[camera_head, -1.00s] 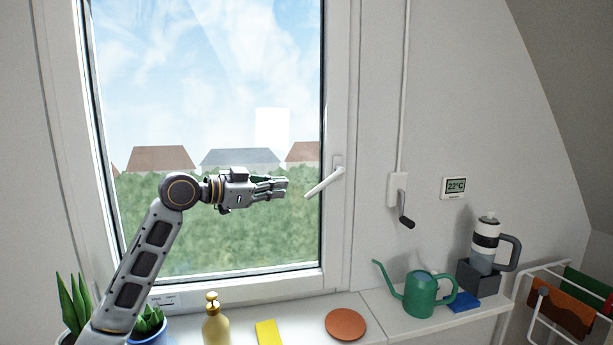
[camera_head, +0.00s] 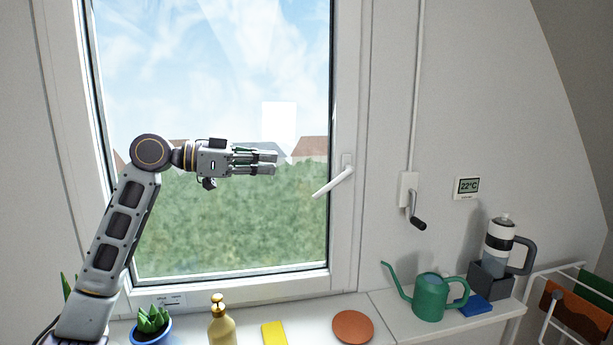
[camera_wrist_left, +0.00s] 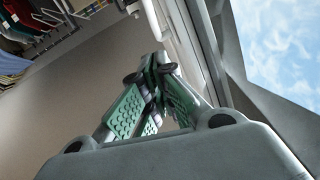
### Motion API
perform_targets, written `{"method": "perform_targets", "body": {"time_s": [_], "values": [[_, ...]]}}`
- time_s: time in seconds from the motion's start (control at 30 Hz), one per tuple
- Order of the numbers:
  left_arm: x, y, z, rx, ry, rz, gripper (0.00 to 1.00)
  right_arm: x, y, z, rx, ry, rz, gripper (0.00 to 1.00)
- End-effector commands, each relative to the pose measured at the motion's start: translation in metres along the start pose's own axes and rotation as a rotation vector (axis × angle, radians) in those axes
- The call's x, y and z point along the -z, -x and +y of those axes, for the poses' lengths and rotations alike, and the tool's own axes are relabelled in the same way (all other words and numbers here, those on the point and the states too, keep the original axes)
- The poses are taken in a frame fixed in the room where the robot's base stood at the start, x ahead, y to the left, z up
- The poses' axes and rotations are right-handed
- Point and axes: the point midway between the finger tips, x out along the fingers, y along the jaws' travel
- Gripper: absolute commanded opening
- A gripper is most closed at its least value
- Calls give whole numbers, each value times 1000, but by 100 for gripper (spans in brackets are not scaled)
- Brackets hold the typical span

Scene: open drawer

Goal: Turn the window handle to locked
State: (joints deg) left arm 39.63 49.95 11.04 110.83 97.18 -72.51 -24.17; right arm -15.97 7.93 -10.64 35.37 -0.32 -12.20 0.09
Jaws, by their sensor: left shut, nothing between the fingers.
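The white window handle (camera_head: 333,183) sits on the right side of the window frame. Its lever slants down and to the left from its mount, out over the glass. My left gripper (camera_head: 276,162) is in front of the pane, left of the handle and a little above the lever's free end. It is apart from the handle in the picture, its fingers pointing right. The left wrist view shows its green-padded fingers (camera_wrist_left: 155,75) shut with nothing between them. My right gripper is out of view.
A crank (camera_head: 416,219) hangs on the wall right of the window, beside a thermostat (camera_head: 467,187). The sill holds a potted plant (camera_head: 152,325), yellow bottle (camera_head: 221,326), yellow block (camera_head: 274,334), terracotta disc (camera_head: 352,327) and green watering can (camera_head: 430,298). Space around the handle looks clear.

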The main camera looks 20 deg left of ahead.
Motion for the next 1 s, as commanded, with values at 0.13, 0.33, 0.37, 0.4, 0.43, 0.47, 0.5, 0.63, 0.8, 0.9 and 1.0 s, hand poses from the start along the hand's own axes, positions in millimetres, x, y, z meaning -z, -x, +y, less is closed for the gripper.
{"method": "perform_targets", "body": {"time_s": [0.13, 0.33, 0.37, 0.4, 0.43, 0.47, 0.5, 0.63, 0.8, 0.9, 1.0], "values": [[0, -4, 0, -1, 0, 0, 0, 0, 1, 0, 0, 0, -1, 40], [1, -18, 0, 0, 0, 1, 0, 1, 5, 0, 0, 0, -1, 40], [1, -22, 0, -1, 0, 0, 0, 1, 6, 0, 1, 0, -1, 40], [1, -26, 0, -1, 0, 0, 0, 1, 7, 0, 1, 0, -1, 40], [1, -29, 0, -2, 1, 0, 0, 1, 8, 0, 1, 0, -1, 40], [1, -33, 0, -1, 1, 0, 0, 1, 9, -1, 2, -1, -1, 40], [1, -38, 0, -1, 1, 1, 0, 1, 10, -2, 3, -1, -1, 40], [2, -54, 0, -1, 0, 0, 0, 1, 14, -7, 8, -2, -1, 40], [1, -75, 0, -1, 0, 0, 0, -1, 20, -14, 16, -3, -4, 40], [2, -87, 0, -1, 0, 2, 0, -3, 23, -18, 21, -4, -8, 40], [2, -98, 0, -1, 1, 1, 0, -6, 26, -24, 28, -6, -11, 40]]}}
